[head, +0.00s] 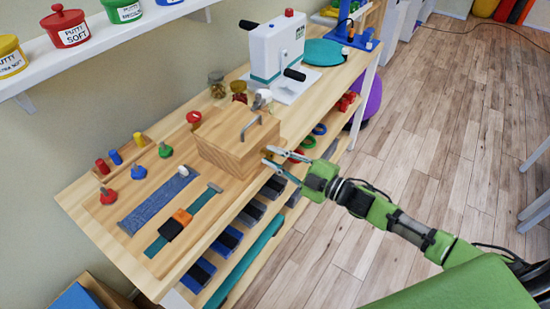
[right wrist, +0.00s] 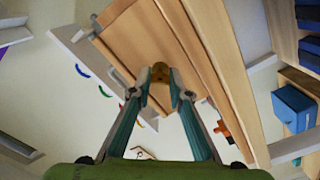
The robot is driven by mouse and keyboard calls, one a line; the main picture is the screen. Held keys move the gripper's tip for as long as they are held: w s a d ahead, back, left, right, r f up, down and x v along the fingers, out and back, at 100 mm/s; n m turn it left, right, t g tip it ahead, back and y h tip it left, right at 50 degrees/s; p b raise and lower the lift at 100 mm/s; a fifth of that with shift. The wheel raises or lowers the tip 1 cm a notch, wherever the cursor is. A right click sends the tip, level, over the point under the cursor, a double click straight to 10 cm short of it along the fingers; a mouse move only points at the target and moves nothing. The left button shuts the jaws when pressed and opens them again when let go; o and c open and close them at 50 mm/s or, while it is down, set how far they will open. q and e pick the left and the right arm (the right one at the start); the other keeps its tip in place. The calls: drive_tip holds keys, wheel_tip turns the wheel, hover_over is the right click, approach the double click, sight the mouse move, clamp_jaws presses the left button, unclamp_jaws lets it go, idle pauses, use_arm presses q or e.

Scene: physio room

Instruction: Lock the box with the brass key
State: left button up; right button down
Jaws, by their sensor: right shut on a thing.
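My right gripper (head: 267,156) is at the box's right-hand face. In the right wrist view its fingers (right wrist: 160,88) are shut on the brass key (right wrist: 160,71), of which a small rounded brass part shows between the tips, close against the box's wooden face (right wrist: 145,38). The key's far end is hidden, so I cannot tell how far it is in the lock. My left gripper is not in view.
A white machine (head: 277,48) with black handles stands behind the box, with small jars (head: 217,84) nearby. A blue strip (head: 158,200), a strap (head: 182,217) and coloured knobs (head: 165,150) lie to the left. The floor (head: 440,130) at right is clear.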

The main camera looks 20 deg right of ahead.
drive_tip(key=shift+f+n+b, duration=0.1)
drive_tip(key=shift+n+b, duration=1.05)
drive_tip(key=shift+n, duration=2.65)
drive_tip(key=c, duration=1.9)
unclamp_jaws()
drive_tip(key=v, duration=1.2)
